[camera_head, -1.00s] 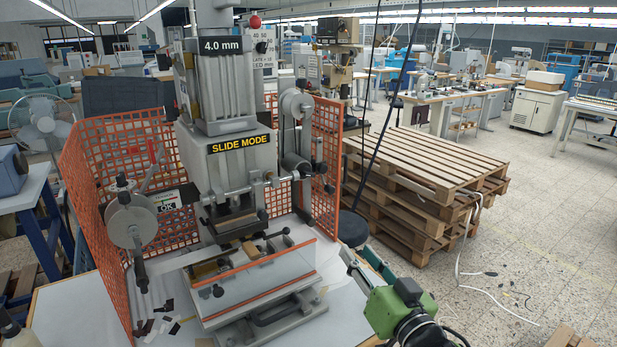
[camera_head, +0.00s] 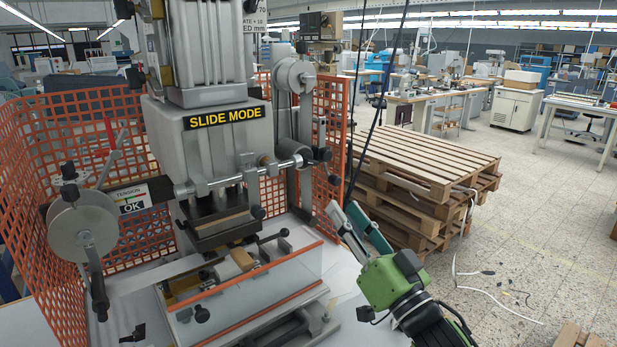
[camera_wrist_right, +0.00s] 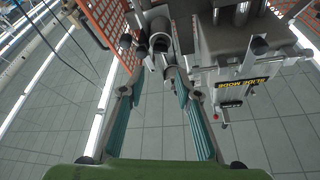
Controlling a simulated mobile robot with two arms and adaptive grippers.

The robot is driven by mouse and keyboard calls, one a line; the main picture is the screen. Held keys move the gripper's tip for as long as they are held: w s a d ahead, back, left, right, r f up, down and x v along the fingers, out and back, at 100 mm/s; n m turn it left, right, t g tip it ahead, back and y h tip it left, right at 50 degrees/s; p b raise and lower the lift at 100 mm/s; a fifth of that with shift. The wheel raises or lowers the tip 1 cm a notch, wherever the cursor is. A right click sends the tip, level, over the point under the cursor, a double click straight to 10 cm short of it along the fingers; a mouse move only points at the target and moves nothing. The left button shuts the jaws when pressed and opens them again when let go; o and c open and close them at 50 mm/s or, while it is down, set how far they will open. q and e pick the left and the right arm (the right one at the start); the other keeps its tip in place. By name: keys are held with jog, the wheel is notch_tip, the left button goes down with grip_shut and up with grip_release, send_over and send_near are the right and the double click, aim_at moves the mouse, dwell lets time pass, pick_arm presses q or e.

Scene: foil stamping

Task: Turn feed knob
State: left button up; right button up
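The grey stamping press (camera_head: 210,135) with the yellow "SLIDE MODE" label fills the left half of the head view. On its right side is a foil feed unit with a roller (camera_head: 294,76), and below it a dark cylindrical knob (camera_head: 321,154). In the right wrist view the dark round end and grey cylinders of this unit (camera_wrist_right: 160,42) lie ahead, between the line of the fingers. My right gripper (camera_head: 346,212) is open and empty, below and right of the knob. Its teal-padded fingers stand apart in the right wrist view (camera_wrist_right: 155,72). My left gripper is out of view.
An orange mesh guard (camera_head: 332,140) stands close behind the feed unit. A clear shield (camera_head: 255,285) covers the press bed. A foil reel (camera_head: 82,225) with a "TENSION OK" sign is at left. Stacked wooden pallets (camera_head: 425,165) stand to the right, with open floor beyond.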

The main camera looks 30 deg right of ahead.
aim_at(313, 164)
jog(key=p+x, duration=0.4)
jog(key=x, duration=0.8)
jog(key=shift+s+r+p, duration=0.15)
jog(key=shift+p, duration=0.2)
jog(key=shift+x, duration=0.85)
jog(key=c, duration=0.8)
